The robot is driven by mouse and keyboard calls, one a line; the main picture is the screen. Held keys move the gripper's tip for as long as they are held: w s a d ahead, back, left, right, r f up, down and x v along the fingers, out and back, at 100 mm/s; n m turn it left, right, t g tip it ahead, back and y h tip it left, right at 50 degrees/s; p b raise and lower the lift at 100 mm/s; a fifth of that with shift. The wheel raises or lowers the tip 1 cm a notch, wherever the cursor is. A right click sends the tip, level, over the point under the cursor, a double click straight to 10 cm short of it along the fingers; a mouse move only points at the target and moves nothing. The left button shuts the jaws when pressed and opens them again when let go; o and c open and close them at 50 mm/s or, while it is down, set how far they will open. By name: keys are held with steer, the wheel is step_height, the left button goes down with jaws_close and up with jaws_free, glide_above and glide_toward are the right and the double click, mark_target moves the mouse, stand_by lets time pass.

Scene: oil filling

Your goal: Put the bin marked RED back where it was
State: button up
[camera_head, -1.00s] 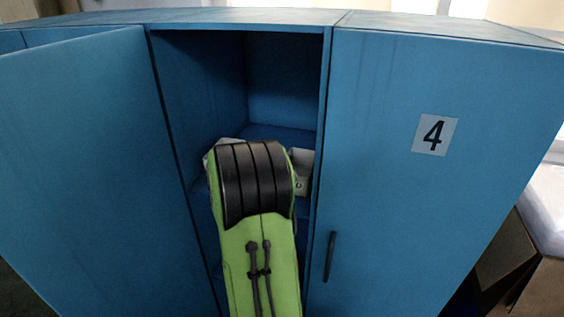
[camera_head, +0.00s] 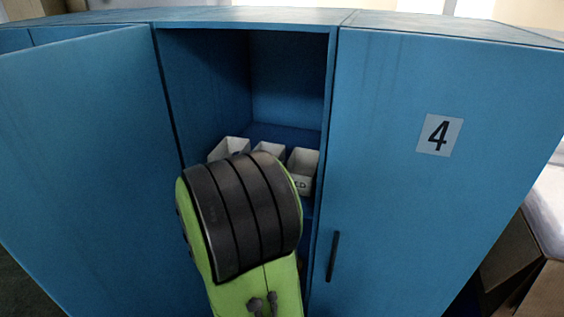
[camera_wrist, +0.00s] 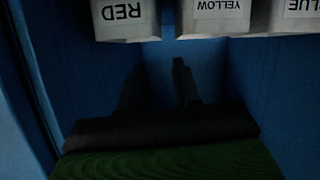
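The bin marked RED (camera_wrist: 125,18) stands in a row with the bin marked YELLOW (camera_wrist: 213,16) and the bin marked BLUE (camera_wrist: 292,15); their labels look upside down in the wrist view. In the head view the RED bin (camera_head: 303,171) is at the right end of the row on the cabinet shelf, upright, its label partly legible. My gripper (camera_wrist: 157,75) is open and empty, with a gap between its fingers and the bins' fronts. In the head view my own arm hides the gripper and part of the other bins.
The bins sit inside an open blue cabinet compartment (camera_head: 287,85). The open door (camera_head: 85,150) stands at the left. The closed door marked 4 (camera_head: 385,200), with a dark handle, is at the right. The compartment above the bins is empty.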

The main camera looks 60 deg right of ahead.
steer(key=w+a+n+t+y, duration=0.2)
steer(key=a+n+y, duration=0.1)
steer(key=a, duration=0.7)
steer(key=w+a+n+t+y, duration=0.2)
steer(key=a+n+y, duration=0.15)
steer(key=a, duration=0.75)
steer(key=s+a+f+n+y, duration=0.1)
steer(key=s+a+n+y, duration=0.2)
steer(key=a, duration=0.6)
steer(key=s+a+f+n+y, duration=0.2)
steer(key=s+a+n+y, duration=0.2)
steer(key=s+a+n, duration=0.2)
steer(key=a, duration=0.2)
steer(key=shift+a, duration=0.4)
steer(key=shift+s, duration=0.1)
